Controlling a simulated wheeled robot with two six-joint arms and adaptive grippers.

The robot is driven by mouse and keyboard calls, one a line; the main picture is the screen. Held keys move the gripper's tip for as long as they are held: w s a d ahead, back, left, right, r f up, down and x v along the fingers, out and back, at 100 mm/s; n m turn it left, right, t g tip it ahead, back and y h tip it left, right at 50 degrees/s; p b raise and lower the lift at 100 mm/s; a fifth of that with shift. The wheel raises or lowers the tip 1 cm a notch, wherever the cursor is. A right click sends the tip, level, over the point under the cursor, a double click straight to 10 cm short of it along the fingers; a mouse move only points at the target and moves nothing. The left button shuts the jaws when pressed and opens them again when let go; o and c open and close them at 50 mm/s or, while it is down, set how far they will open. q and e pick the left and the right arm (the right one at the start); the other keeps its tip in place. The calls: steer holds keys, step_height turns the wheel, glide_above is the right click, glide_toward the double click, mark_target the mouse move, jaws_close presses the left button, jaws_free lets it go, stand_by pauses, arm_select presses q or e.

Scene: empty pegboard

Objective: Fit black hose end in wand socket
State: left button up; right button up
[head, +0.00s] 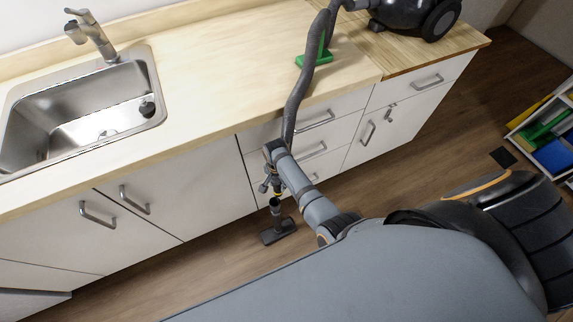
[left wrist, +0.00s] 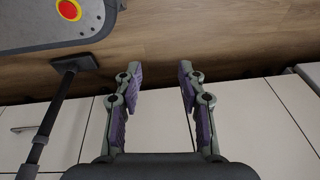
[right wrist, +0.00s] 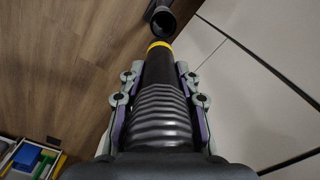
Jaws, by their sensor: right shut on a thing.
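My right gripper (right wrist: 158,74) is shut around the black hose end (right wrist: 160,100), a ribbed cuff with a yellow ring at its tip. In the right wrist view the wand socket (right wrist: 163,21), a dark round opening, lies just beyond the ring, and a small gap seems to show between them. In the head view the wand (head: 277,212) stands over its floor head (head: 279,232), below my right gripper. The wand also shows in the left wrist view (left wrist: 46,120). My left gripper (left wrist: 160,69) is open and empty there, to the right of the wand.
A grey hose (head: 300,92) runs from the black vacuum (head: 415,14) over the counter (head: 215,70) edge. A green piece (head: 313,60) touches the hose on the counter. White cabinets with handles (head: 98,215) stand close behind the wand. A bin with coloured items (head: 548,140) is at right.

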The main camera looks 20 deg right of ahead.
steer(key=shift+s+a+r+p, duration=0.35)
steer(key=shift+a+r+p, duration=0.2)
steer(key=shift+a+r, duration=0.3)
arm_select(q)
steer(key=shift+g, duration=0.7)
steer(key=s, duration=0.3)
steer(key=s+r, duration=0.1)
steer(key=s, duration=0.1)
steer(key=shift+s+a, duration=0.1)
steer(key=shift+a, duration=0.3)
arm_select(e)
steer(key=shift+a+f, duration=0.2)
arm_select(q)
steer(key=shift+r, duration=0.2)
step_height(320, 180, down, 4)
steer(key=b, duration=0.4)
steer(key=shift+f, duration=0.2)
arm_select(e)
step_height(320, 180, down, 6)
steer(key=shift+r, duration=0.1)
arm_select(q)
steer(key=shift+r+p, duration=0.5)
steer(key=shift+r, duration=0.1)
steer(key=shift+f+b, duration=2.4)
steer(key=shift+f, duration=0.05)
arm_select(e)
steer(key=shift+f, duration=2.8)
steer(key=o, duration=1.2)
